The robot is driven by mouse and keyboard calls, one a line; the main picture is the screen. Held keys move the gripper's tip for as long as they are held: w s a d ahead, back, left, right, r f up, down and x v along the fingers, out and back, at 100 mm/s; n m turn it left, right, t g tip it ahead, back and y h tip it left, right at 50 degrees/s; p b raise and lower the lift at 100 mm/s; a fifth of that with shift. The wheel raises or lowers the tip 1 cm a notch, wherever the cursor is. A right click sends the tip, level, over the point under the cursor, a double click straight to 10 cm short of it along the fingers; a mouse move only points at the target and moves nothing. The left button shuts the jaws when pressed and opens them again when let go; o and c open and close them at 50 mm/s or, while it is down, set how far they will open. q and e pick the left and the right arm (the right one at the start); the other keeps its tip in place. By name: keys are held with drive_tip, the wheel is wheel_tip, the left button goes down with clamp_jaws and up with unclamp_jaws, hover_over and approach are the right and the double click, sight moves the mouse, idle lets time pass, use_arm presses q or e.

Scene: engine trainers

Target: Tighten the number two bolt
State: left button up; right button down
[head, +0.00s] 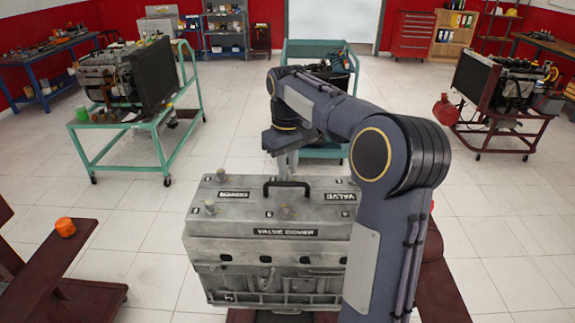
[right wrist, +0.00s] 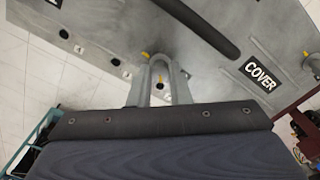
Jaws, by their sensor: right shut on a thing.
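A grey valve cover (head: 240,222) with a black handle (head: 287,184) sits on the engine in the middle of the head view. Bolts stand up from its top: one at the front left (head: 210,207), one at the front middle (head: 284,212) and one at the back left (head: 222,174). My right gripper (head: 288,165) points down at the cover's back edge, behind the handle. In the right wrist view its fingers (right wrist: 160,60) are shut around a bolt, which they mostly hide. I cannot read that bolt's number. My left gripper is not in view.
My right arm hides the cover's right end. A dark red bench with an orange cap (head: 65,227) is at the left. Green carts (head: 165,165) and a dark red engine stand (head: 500,125) are farther back. The tiled floor between is clear.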

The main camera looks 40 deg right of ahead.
drive_tip(key=m, duration=1.2)
drive_tip(key=shift+m, duration=0.4)
drive_tip(key=m, duration=1.2)
drive_tip(key=shift+m, duration=0.4)
drive_tip(key=c, duration=1.3)
unclamp_jaws()
drive_tip(key=shift+c, duration=0.2)
